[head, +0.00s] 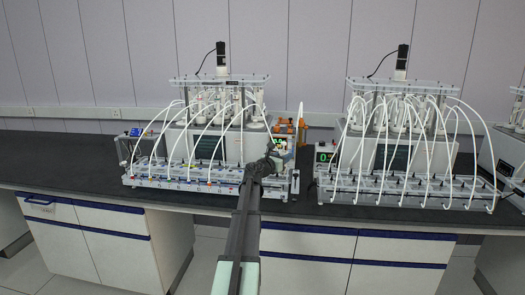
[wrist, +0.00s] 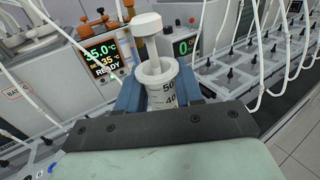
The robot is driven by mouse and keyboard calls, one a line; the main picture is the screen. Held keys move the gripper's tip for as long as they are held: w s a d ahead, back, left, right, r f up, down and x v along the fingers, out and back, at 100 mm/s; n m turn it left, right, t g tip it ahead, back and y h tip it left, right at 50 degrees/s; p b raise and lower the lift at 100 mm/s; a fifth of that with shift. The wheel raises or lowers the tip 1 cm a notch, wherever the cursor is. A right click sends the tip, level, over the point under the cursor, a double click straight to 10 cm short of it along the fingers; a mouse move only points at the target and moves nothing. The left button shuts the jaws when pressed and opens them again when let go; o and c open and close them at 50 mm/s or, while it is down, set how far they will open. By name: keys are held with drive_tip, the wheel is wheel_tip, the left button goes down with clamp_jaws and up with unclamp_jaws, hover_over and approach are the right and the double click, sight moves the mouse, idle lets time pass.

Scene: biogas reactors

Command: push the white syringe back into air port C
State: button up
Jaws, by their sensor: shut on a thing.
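In the wrist view the white syringe (wrist: 161,92) stands upright between the blue fingers of my gripper (wrist: 158,98). My gripper is shut on the barrel. In the head view my gripper (head: 278,157) is at the right end of the left reactor unit, and the syringe is too small there to make out. The syringe's lower end and air port C are hidden, so I cannot tell whether the two touch.
A display (wrist: 103,55) reading 35.0 °C and READY stands close to the left of the syringe. The left reactor unit (head: 185,182) has white looping tubes. A second unit (head: 405,190) stands to the right. Dark bench top (head: 60,160) is clear at the far left.

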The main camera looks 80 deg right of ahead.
drive_tip(key=n+t, duration=0.1)
drive_tip(key=a+f+n+t+h, duration=0.1)
drive_tip(key=t, duration=0.1)
drive_tip(key=shift+w+a+f+h, duration=0.1)
drive_tip(key=shift+f+h, duration=0.05)
drive_tip(key=shift+h, duration=0.15)
drive_tip(key=shift+w+f+n+t, duration=0.1)
drive_tip(key=shift+w+n+t, duration=0.1)
drive_tip(key=shift+n+t, duration=0.15)
drive_tip(key=shift+f, duration=2.35)
drive_tip(key=shift+f, duration=1)
idle(1.0)
drive_tip(key=o, duration=1.1)
drive_tip(key=shift+o, duration=0.2)
